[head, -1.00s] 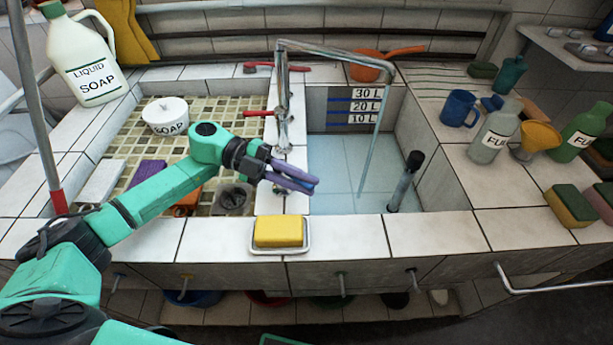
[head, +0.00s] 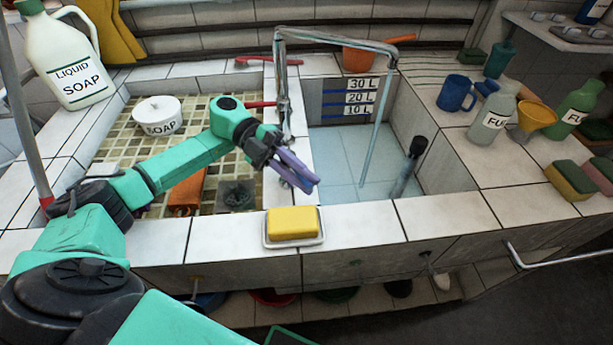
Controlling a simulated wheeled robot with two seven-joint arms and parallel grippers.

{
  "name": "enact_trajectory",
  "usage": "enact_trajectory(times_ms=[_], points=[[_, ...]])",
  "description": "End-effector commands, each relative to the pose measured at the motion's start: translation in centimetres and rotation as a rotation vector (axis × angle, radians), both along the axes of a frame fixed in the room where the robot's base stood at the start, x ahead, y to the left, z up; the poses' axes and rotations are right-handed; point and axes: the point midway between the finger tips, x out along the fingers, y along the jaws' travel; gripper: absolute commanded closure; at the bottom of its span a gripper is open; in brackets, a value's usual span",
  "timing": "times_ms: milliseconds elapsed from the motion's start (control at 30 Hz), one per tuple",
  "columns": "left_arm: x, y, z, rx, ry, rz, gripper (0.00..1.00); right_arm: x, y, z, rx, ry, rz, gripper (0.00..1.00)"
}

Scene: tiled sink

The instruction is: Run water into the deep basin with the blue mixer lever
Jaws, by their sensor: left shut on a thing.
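The faucet (head: 281,85) stands on the divider between the tiled basin (head: 207,112) at the left and the deep basin (head: 345,150) at the right. Its spout (head: 335,40) reaches over the deep basin, and a thin pale column, apparently running water (head: 372,130), drops from its end to the bottom. A red lever (head: 262,104) sticks out left of the faucet. My left gripper (head: 302,180) is at the divider below the faucet, its purple fingers shut on the blue mixer lever, which they mostly hide. My right gripper is not in view.
A yellow soap bar (head: 293,222) sits in a dish on the front ledge, just below the gripper. A dark upright tube (head: 408,165) stands in the deep basin. The level marks (head: 357,97) are on its back wall. Bottles and a blue mug (head: 455,93) stand at the right.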

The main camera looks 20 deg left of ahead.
Motion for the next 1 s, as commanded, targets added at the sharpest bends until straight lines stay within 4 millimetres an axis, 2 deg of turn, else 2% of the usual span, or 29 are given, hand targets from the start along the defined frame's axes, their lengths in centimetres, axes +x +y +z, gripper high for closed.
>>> enact_trajectory(times_ms=[167,200,233,267,567,667,767,1000], points=[[0.1,0.0,0.2,-0.003,0.001,0.002,1.0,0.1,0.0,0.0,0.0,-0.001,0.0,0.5],[0.1,0.0,0.2,-0.003,-0.001,0.003,0.67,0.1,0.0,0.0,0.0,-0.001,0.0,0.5],[0.1,0.0,0.1,-0.003,-0.001,0.003,0.56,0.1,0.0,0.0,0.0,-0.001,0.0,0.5],[0.1,0.0,0.1,-0.003,0.0,0.003,0.53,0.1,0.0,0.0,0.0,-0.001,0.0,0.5],[0.1,0.0,0.0,-0.001,0.0,0.002,0.53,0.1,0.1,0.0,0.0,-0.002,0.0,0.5],[0.3,0.6,0.0,0.0,0.0,0.004,0.53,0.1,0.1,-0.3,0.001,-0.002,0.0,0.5],[0.7,1.9,0.2,0.0,-0.001,0.006,0.53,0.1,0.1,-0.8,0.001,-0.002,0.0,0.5],[2.1,6.5,1.2,-0.002,-0.003,0.006,0.53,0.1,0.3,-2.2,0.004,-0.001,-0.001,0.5]])
